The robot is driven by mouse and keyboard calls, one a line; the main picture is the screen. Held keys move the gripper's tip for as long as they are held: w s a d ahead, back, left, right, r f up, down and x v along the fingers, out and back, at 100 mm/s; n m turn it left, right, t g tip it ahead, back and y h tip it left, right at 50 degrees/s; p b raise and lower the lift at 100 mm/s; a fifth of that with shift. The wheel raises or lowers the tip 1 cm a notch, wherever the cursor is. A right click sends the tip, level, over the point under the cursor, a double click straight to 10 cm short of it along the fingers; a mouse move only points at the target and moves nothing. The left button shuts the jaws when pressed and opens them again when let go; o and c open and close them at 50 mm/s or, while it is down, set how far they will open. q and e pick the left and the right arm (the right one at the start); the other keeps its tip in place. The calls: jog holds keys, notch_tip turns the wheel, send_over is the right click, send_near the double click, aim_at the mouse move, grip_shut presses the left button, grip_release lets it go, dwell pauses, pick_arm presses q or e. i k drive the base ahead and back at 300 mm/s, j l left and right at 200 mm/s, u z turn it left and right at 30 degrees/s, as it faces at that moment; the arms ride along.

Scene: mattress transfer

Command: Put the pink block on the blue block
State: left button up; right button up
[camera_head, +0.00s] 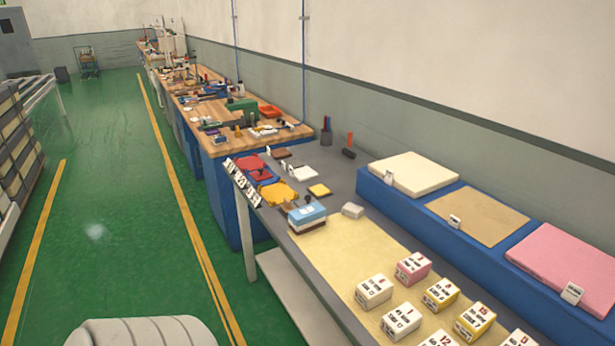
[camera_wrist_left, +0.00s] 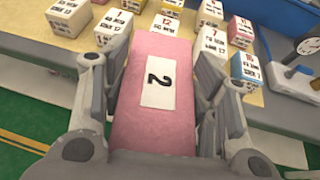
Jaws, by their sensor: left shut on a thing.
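A pink block (camera_wrist_left: 130,125) with a white label reading 2 fills the middle of the left wrist view. My left gripper (camera_wrist_left: 154,64) is shut on it, one finger along each side. The held block does not show in the head view. In the head view a light-blue and white block-like object (camera_head: 307,217) stands on the grey table beside yellow cloth-like pieces; I cannot tell for sure that it is the blue block. A smaller pink-topped block (camera_head: 413,267) stands among the labelled blocks. My right gripper is in neither view.
Several white and yellow labelled blocks (camera_head: 374,290) stand on the pale yellow mat (camera_head: 335,250). A long blue riser (camera_head: 408,218) behind carries cream, tan and pink pads.

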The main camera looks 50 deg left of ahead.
aim_at(308, 210)
jog(key=j+z, duration=0.1)
jog(key=j, duration=0.45)
jog(key=k+j+z, duration=0.1)
jog(key=j, duration=0.4)
jog(key=k+j+z, duration=0.1)
jog(key=j, duration=0.4)
jog(key=k+j+z, duration=0.1)
jog(key=j, duration=0.45)
jog(key=k+j+z, duration=0.1)
jog(key=j, duration=0.4)
jog(key=k+j+z, duration=0.1)
jog(key=j, duration=0.4)
jog(key=k+j+z, duration=0.1)
jog(key=j, duration=0.35)
jog(key=k+j+z, duration=0.1)
jog(key=k+j, duration=0.15)
jog(key=j, duration=0.25)
